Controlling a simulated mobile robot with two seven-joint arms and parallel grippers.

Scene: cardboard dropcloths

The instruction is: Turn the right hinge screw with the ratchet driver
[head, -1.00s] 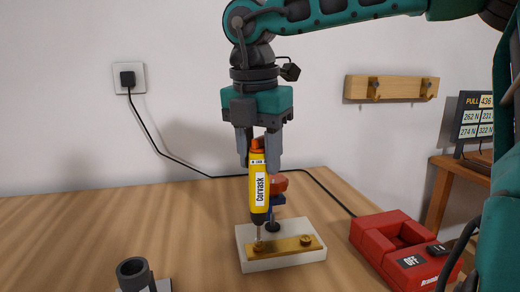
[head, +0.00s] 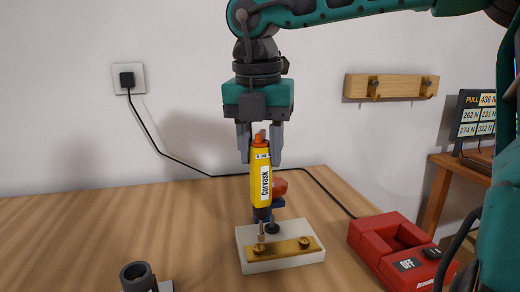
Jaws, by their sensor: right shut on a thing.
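My right gripper (head: 260,160) points down and is shut on the yellow ratchet driver (head: 258,188), which has an orange top and a "Corvask" label. The driver is near upright, its tip low over the left screw (head: 259,248) on the brass hinge plate (head: 282,248). I cannot tell whether the tip touches that screw. The right hinge screw (head: 304,243) is bare, to the right of the driver. The plate lies on a white block (head: 255,267) on the table. My left gripper is not in view.
A blue clamp with an orange-red knob (head: 280,187) stands behind the driver at the block. A red box marked OFF (head: 372,236) sits to the right. A dark tube holder (head: 137,277) is at the front left. The left of the table (head: 90,235) is clear.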

